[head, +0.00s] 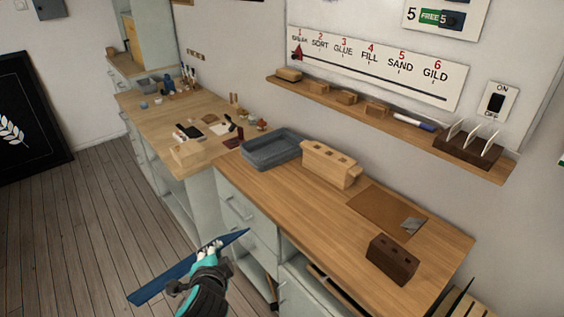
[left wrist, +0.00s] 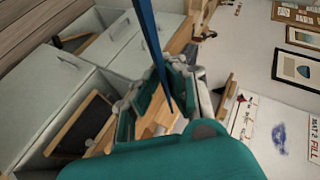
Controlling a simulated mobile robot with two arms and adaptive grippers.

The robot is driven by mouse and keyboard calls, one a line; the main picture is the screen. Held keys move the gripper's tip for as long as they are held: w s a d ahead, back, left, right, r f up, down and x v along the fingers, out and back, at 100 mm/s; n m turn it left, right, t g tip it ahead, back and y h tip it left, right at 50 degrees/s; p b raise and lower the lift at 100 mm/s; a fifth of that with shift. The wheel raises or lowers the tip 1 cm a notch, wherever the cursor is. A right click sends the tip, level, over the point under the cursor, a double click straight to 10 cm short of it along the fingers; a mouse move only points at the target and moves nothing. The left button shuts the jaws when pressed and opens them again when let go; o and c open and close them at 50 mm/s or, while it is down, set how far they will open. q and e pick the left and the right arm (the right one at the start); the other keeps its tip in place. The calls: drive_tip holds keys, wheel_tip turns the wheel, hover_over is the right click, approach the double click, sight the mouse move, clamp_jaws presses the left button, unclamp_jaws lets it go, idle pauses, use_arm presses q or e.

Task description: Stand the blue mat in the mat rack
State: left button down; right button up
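The blue mat (head: 163,283) is a thin flat sheet, seen nearly edge-on in front of the workbench. My left gripper (head: 211,247), teal and black, is shut on it near the middle of its length and holds it off the floor. In the left wrist view the mat (left wrist: 149,35) is a thin blue strip running between the fingers of my left gripper (left wrist: 165,100). A slatted wooden piece (head: 482,304) with thin dark uprights shows at the lower right edge; I cannot tell whether it is the mat rack. My right gripper is not in view.
The wooden bench (head: 300,200) holds a grey-blue tray (head: 270,150), a pale slotted block (head: 330,166), a brown sheet (head: 386,210) and a dark block (head: 392,260). A wall shelf (head: 350,112) carries a dark holder with white dividers (head: 468,148). The wooden floor (head: 80,230) at left is clear.

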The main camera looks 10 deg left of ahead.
use_arm(q)
drive_tip(key=w+d+r+n+h+p, duration=0.1)
drive_tip(key=r, duration=0.1)
drive_tip(key=w+d+r+g+p, duration=0.1)
drive_tip(key=w+r+p, duration=0.1)
drive_tip(key=w+d+r+n+g+h+p, duration=0.1)
drive_tip(key=r+p, duration=0.1)
drive_tip(key=shift+w+r+n+h, duration=0.15)
drive_tip(key=shift+w+n+h, duration=0.05)
drive_tip(key=shift+n+h, duration=0.1)
drive_tip(key=w+d+r+g+h+p, duration=0.2)
drive_tip(key=d+r+h+p, duration=0.3)
drive_tip(key=d+r, duration=0.3)
drive_tip(key=shift+w+d+r+m+g+p, duration=0.15)
drive_tip(key=shift+d+r+m+g+p, duration=0.25)
drive_tip(key=shift+d+p, duration=0.25)
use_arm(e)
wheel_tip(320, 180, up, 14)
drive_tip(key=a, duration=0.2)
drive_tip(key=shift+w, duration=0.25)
